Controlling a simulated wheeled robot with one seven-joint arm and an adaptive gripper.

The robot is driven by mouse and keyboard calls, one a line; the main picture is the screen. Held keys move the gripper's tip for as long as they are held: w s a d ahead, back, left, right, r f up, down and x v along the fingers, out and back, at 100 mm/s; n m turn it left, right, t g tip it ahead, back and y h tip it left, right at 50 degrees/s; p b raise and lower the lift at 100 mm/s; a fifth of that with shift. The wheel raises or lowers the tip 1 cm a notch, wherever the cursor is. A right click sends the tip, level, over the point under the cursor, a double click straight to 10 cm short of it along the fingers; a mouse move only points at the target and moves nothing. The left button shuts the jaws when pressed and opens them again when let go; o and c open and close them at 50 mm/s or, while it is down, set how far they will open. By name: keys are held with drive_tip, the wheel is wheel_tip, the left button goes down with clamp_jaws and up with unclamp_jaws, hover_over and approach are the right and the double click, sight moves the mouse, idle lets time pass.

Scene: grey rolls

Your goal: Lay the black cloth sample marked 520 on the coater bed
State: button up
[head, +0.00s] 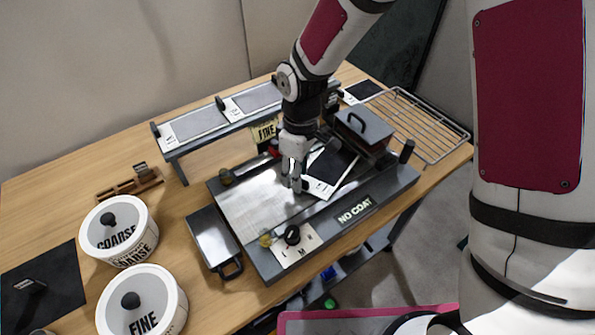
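The coater is a dark grey unit with a shiny metal bed (245,205) and a front label reading NO COAT. A black cloth sample (333,160) with a white end strip is at the right part of the bed. Its marking is too small to read, and I cannot tell whether it lies flat or is held slightly above. My gripper (292,183) points down over the bed, with its fingertips at the left edge of the sample's white strip. Whether the fingers are open or closed on the strip does not show clearly.
White tubs marked COARSE (118,232) and FINE (142,305) stand at left. A metal tray (213,240) sits beside the coater. A raised rack (225,118) with grey samples is behind. A handled block (362,128) and wire rack (425,125) are at right.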

wheel_tip(320, 180, up, 12)
drive_tip(key=shift+w+d, duration=0.15)
drive_tip(key=shift+w, duration=0.25)
drive_tip(key=shift+s+f, duration=0.1)
drive_tip(key=shift+f, duration=0.05)
idle(0.5)
